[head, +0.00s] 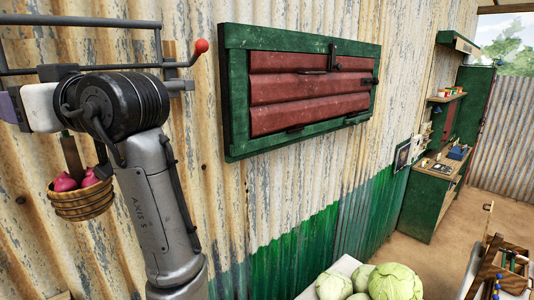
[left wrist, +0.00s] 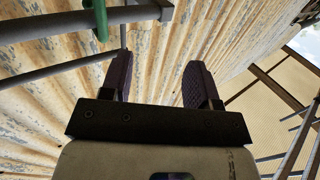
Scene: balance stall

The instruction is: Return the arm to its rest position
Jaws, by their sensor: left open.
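My left arm stands raised at the left of the head view, in front of the corrugated wall. My left gripper (left wrist: 157,72) shows in the left wrist view with its two dark, ridged fingers apart and nothing between them. In the head view only part of its hand and a purplish finger (head: 8,106) show at the left edge. The gripper is close to the wall and to grey metal bars (left wrist: 70,70), apparently without touching them. My right gripper is in neither view.
A grey rail with a red knob (head: 201,46) runs beside my arm. A basket (head: 82,203) of reddish onions hangs behind it. A green-framed red shutter (head: 310,88) is on the wall. Cabbages (head: 395,282) lie at the bottom. A green counter (head: 428,205) stands farther right.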

